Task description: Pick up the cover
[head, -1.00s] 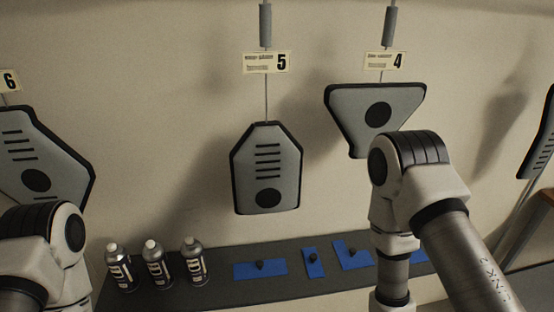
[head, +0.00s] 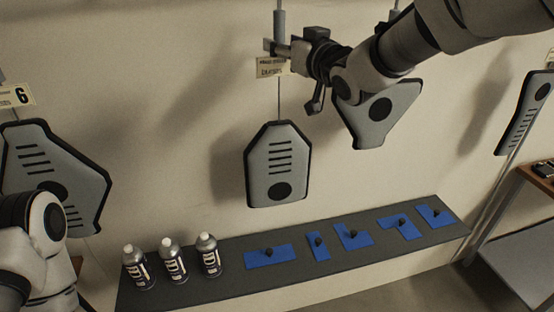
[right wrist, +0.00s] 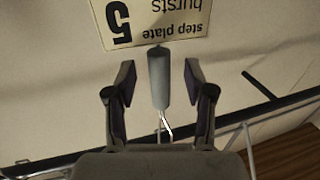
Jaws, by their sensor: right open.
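Grey covers with black edges, slots and a round dark spot hang on the wall. The middle cover (head: 278,165) hangs by a thin wire under the number 5 label (head: 272,68). Its grey cylinder grip (head: 279,22) sits above the label. My right gripper (head: 292,76) is open at that label, above the middle cover. In the right wrist view, the cylinder (right wrist: 158,80) stands between the open fingers with gaps on both sides, and the label (right wrist: 155,22) shows upside down. Part of my left arm shows at lower left, its gripper out of frame.
Other covers hang at the left (head: 55,180), behind my right arm (head: 380,125) and at the far right (head: 523,115). A wooden-topped table (head: 540,176) stands at right.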

